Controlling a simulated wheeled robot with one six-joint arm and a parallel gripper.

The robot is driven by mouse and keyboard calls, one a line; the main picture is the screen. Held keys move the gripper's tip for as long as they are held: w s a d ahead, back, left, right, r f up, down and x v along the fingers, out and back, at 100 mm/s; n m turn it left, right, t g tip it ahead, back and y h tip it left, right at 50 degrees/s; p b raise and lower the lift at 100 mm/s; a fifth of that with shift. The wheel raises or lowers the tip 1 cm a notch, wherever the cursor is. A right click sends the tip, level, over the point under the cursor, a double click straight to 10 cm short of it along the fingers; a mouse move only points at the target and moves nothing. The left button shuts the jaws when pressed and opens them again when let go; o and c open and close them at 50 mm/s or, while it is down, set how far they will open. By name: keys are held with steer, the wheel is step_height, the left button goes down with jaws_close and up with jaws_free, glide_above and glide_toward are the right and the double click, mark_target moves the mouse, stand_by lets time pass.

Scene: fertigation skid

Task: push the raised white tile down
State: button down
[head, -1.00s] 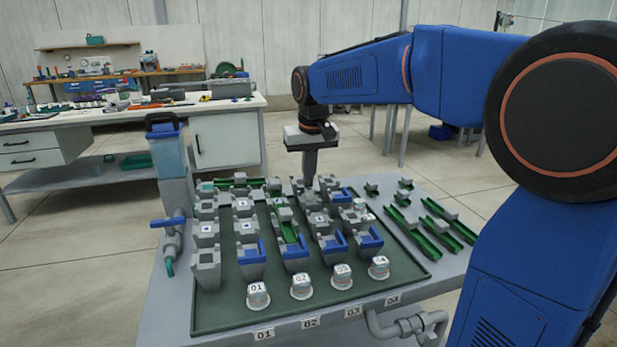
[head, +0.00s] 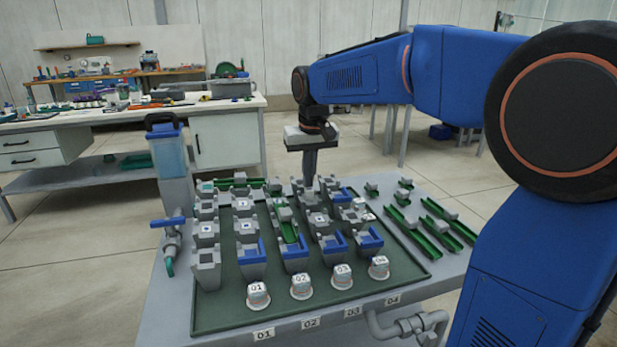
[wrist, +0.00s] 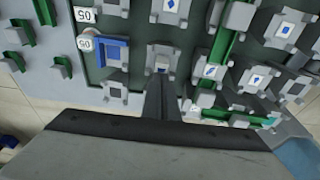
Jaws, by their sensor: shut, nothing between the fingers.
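My gripper (head: 309,170) is shut and empty, pointing down over the back row of grey blocks on the green tray (head: 240,318). In the wrist view its closed fingertips (wrist: 161,76) are at the near side of a grey block (wrist: 164,49). A small pale tile (wrist: 162,66) shows in that block, right at the fingertips. I cannot tell whether the fingers touch it or how far it stands up. White tiles with blue marks sit in other blocks, such as this one (wrist: 211,72). In the head view the tile at the fingertips is hidden by the gripper and blocks.
Grey blocks, some with blue parts (head: 252,252), crowd around my gripper. Several numbered round caps (head: 301,287) stand along the tray's front. Green channels (head: 448,222) lie at the right. A clear container with a blue top (head: 168,150) and a valve (head: 172,240) stand at the left.

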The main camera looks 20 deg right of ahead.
steer(key=shift+f, duration=1.6)
steer(key=shift+r, duration=4)
